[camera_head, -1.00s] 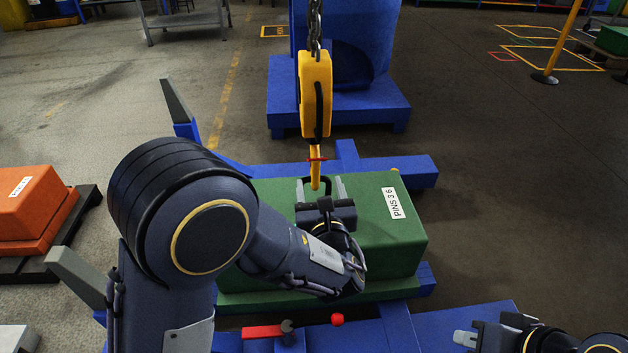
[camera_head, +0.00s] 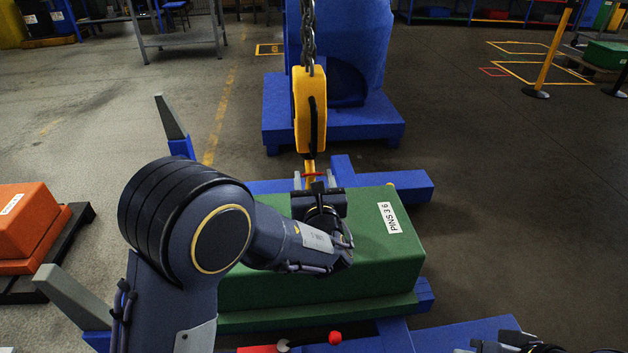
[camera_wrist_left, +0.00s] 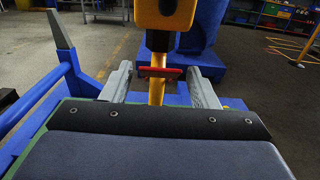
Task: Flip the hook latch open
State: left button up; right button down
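The yellow hook (camera_head: 310,168) hangs from a yellow hoist block (camera_head: 310,110) on a chain. Its red latch (camera_head: 313,174) shows as a small bar across the hook, clearer in the left wrist view (camera_wrist_left: 160,73). My left gripper (camera_head: 314,181) is open, its two grey fingers on either side of the hook and latch, seen also in the left wrist view (camera_wrist_left: 161,85). I cannot tell whether a finger touches the latch. The hook's lower end is hidden behind my gripper. My right gripper (camera_head: 468,350) is barely in view at the bottom right edge.
A green counterweight block (camera_head: 370,245) labelled PINS 36 lies under my left gripper, on a blue frame (camera_head: 450,330). A blue stand (camera_head: 335,125) is behind the hook. An orange block (camera_head: 25,220) sits at left.

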pick_arm(q)
grip_shut()
jog(key=r+g+p, duration=0.1)
jog(key=p, duration=0.2)
jog(key=w+r+g+p, duration=0.1)
jog(key=p, duration=0.2)
jog(key=w+r+g+p, duration=0.1)
jog(key=p, duration=0.3)
jog(key=shift+a+r+g+h, duration=0.1)
jog(key=shift+a+g+h, duration=0.1)
jog(key=shift+g+h, duration=0.1)
jog(key=shift+w+p, duration=0.1)
jog(key=shift+p, duration=0.3)
jog(key=shift+f+g, duration=0.2)
jog(key=shift+g, duration=0.1)
jog(key=shift+o, duration=1.2)
grip_release()
